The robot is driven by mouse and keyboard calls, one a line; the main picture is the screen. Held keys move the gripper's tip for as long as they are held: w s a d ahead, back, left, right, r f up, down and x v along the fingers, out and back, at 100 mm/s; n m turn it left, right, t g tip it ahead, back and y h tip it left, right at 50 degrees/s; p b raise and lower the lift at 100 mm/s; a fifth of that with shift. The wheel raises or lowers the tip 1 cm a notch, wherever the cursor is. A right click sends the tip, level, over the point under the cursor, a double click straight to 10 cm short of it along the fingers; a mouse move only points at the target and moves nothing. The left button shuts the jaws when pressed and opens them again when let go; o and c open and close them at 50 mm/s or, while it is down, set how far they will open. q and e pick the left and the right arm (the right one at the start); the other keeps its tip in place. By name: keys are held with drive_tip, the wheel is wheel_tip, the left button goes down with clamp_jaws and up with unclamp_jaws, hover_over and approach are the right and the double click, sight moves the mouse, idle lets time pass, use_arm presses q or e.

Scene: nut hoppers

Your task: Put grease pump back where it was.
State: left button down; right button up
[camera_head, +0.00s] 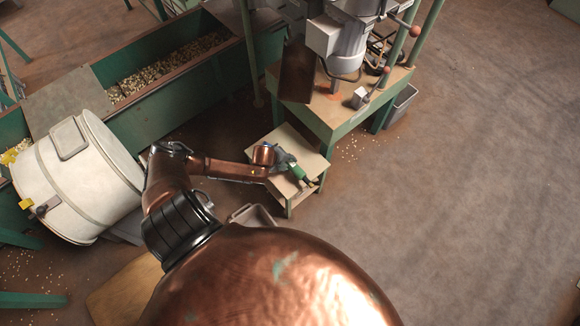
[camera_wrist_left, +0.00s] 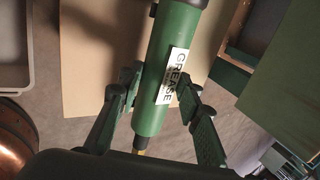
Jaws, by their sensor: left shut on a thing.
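The grease pump is a green cylinder with a white label reading GREASE. It fills the middle of the left wrist view (camera_wrist_left: 155,85), with a brass tip at its lower end. In the head view the green pump (camera_head: 297,171) is small, over the small wooden-topped table (camera_head: 282,137). My left gripper (camera_wrist_left: 160,90) is shut on the pump, one finger on each side of its body. In the head view the left gripper (camera_head: 281,161) is above the same table. Whether the pump touches the tabletop is hard to tell. The right gripper is not in view.
A green-framed workbench (camera_head: 345,122) with a grey machine (camera_head: 335,40) stands behind the small table. A white drum (camera_head: 75,185) and a green nut hopper (camera_head: 170,95) are at the left. A grey bin (camera_head: 402,104) stands behind the bench. The floor at right is clear.

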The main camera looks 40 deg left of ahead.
use_arm(q)
drive_tip(key=shift+d+f+b, duration=0.2)
drive_tip(key=shift+f+b, duration=0.1)
drive_tip(key=shift+f, duration=1)
drive_tip(key=shift+r, duration=0.15)
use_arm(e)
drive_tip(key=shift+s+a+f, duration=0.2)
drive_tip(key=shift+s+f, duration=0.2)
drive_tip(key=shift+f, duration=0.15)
use_arm(q)
drive_tip(key=c, duration=1.4)
unclamp_jaws()
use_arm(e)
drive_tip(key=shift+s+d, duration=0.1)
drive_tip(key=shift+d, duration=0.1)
